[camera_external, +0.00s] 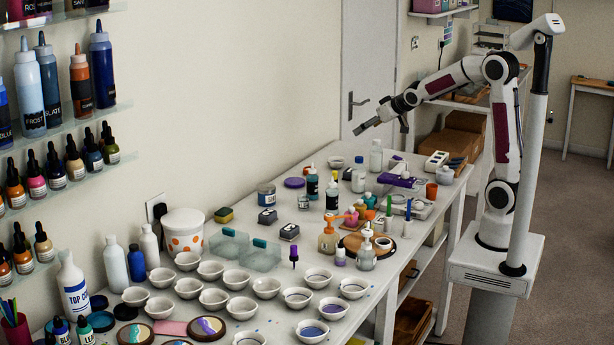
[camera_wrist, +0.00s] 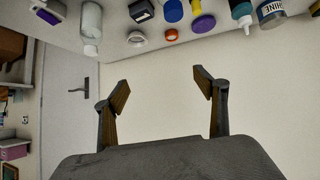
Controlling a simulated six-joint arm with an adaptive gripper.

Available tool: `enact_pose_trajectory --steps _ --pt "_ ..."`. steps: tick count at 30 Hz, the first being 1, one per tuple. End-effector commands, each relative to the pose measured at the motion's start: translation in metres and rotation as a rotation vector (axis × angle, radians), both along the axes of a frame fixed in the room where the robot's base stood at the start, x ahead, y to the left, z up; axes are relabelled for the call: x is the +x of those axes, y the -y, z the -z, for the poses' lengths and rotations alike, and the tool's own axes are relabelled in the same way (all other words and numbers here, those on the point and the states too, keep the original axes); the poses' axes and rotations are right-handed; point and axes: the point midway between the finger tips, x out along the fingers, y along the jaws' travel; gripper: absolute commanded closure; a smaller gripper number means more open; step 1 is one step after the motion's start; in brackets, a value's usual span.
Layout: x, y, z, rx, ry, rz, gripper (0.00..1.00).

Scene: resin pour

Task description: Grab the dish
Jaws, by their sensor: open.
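Several white dishes stand in rows on the near part of the table, one of them in front (camera_external: 242,308); some hold coloured liquid, such as the dish with blue (camera_external: 312,331). My gripper (camera_external: 384,127) is above the table's far end, apart from every dish. In the wrist view my gripper (camera_wrist: 162,85) is open, with only bare wall between its fingers.
Bottles, including a white one (camera_external: 376,156), crowd the table's far end. Pump bottles (camera_external: 327,238) and clear boxes (camera_external: 262,255) stand mid-table. Wall shelves (camera_external: 60,187) hold bottles at left. The air around my gripper is clear; a door (camera_external: 365,75) is behind it.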

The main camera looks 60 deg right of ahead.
Motion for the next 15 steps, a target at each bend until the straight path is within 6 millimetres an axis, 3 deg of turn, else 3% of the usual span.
enact_pose_trajectory --steps 15 --pt "0.09 0.07 0.047 -0.012 0.128 0.011 0.28"
